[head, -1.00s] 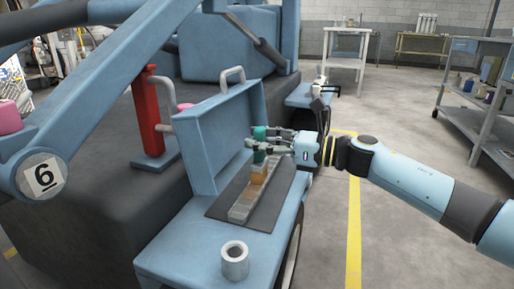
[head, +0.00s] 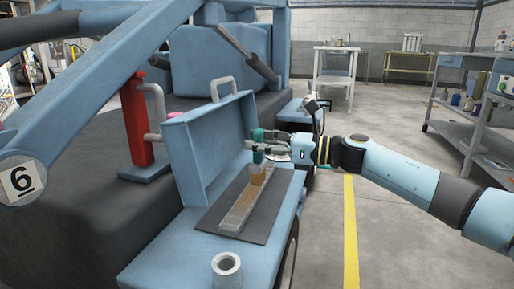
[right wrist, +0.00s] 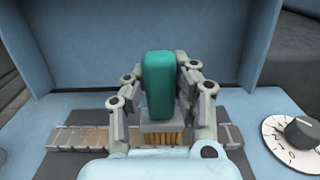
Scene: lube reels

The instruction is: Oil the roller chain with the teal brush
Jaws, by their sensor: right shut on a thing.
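The teal brush (head: 257,135) is held upright in my right gripper (head: 263,146), its fingers shut on the handle. In the right wrist view the teal handle (right wrist: 158,85) stands between the fingers, above a grey ferrule and tan bristles (right wrist: 163,139). The roller chain (head: 236,215) lies lengthwise on a dark mat. The bristles are down at the chain's far part and appear to touch it. A brownish tint shows on the chain (right wrist: 85,138) left of the bristles in the wrist view. My left gripper is not in view.
The dark mat (head: 270,222) lies on a blue shelf (head: 165,262) before an open blue lid (head: 212,150). A hollow grey cylinder (head: 227,272) stands at the near end. A dial (right wrist: 297,138) is at the wrist view's right. A red post (head: 136,120) stands left.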

